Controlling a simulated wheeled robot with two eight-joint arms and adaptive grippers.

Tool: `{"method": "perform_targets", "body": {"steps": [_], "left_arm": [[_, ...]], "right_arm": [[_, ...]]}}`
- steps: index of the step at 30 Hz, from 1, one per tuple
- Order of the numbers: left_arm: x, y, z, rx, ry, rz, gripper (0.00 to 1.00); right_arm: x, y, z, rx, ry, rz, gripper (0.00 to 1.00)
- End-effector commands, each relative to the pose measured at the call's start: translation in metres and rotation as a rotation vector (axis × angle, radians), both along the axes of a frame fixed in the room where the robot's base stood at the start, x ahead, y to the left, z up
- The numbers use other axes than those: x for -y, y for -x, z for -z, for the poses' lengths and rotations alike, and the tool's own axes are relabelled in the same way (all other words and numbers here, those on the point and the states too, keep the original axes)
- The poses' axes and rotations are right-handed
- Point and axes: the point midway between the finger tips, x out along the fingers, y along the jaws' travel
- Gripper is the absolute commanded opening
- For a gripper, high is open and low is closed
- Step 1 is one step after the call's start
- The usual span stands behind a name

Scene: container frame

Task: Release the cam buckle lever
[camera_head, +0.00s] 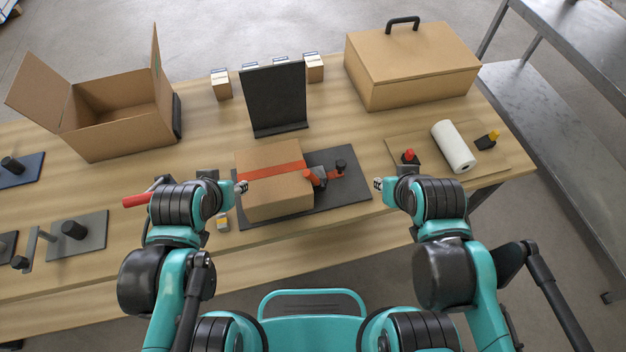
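A cardboard box (277,194) sits on a dark mat (345,195) in the middle of the table, with a red strap (270,170) across its top. At the box's right side is the cam buckle (320,176) with a red lever (311,178); a small black knob stands beside it on the mat. My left gripper (242,187) is just left of the box, near its left edge. My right gripper (378,184) is right of the mat, apart from the buckle. Both fingertips are too small to tell open from shut.
An open carton (115,118) stands at the back left, a closed box with a black handle (412,75) at the back right. A black upright panel (275,98) is behind the strapped box. A board with a white roll (453,147) lies right. Fixtures sit left.

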Motion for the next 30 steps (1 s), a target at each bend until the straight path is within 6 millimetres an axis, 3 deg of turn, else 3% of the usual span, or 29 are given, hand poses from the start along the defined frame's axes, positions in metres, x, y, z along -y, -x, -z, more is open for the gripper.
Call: {"method": "perform_targets", "body": {"steps": [2, 8, 15, 24, 30], "left_arm": [[0.0, 0.0, -0.002, 0.0, 0.0, 0.0, 0.44], [0.0, 0.0, -0.014, 0.0, 0.0, 0.0, 0.44], [0.0, 0.0, -0.033, 0.0, 0.0, 0.0, 0.44], [0.0, 0.0, -0.051, 0.0, 0.0, 0.0, 0.44], [0.0, 0.0, -0.055, 0.0, 0.0, 0.0, 0.44]], "right_arm": [[-0.004, -0.003, -0.004, -0.01, 0.01, -0.03, 0.0], [-0.039, -0.022, -0.025, -0.095, 0.104, -0.282, 0.0], [-0.115, -0.051, -0.047, -0.232, 0.27, -0.795, 0.0], [-0.205, -0.066, -0.048, -0.337, 0.412, -1.365, 0.0], [-0.232, -0.065, -0.044, -0.359, 0.446, -1.539, 0.0]]}}
